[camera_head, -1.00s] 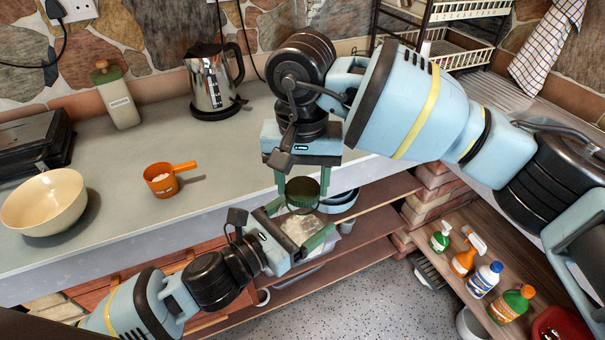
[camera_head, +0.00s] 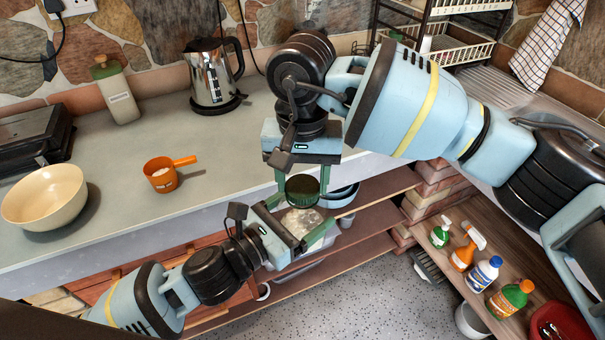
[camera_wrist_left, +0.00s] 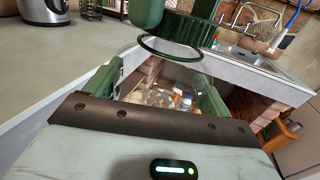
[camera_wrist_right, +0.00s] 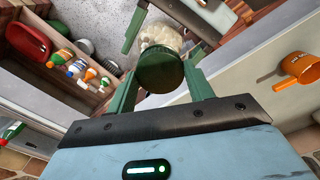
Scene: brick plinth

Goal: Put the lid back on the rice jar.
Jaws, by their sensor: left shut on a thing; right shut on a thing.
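My right gripper (camera_head: 303,183) is shut on the round dark green lid (camera_head: 303,191). The lid's ridged side shows in the left wrist view (camera_wrist_left: 190,30), with a thin dark ring at its lower edge. My left gripper (camera_head: 302,220) is shut on the clear rice jar (camera_head: 301,225), which has pale contents. In the right wrist view the lid (camera_wrist_right: 160,73) overlaps the near end of the jar (camera_wrist_right: 160,36). The lid is over the jar's mouth. I cannot tell whether they touch, since the lid hides the rim.
The jar is held in front of the worktop (camera_head: 130,180), above open shelves (camera_head: 370,205). An orange measuring cup (camera_head: 161,177), a cream bowl (camera_head: 45,198), a kettle (camera_head: 212,78) and a canister (camera_head: 118,92) stand on the worktop. Cleaning bottles (camera_head: 484,275) stand at lower right.

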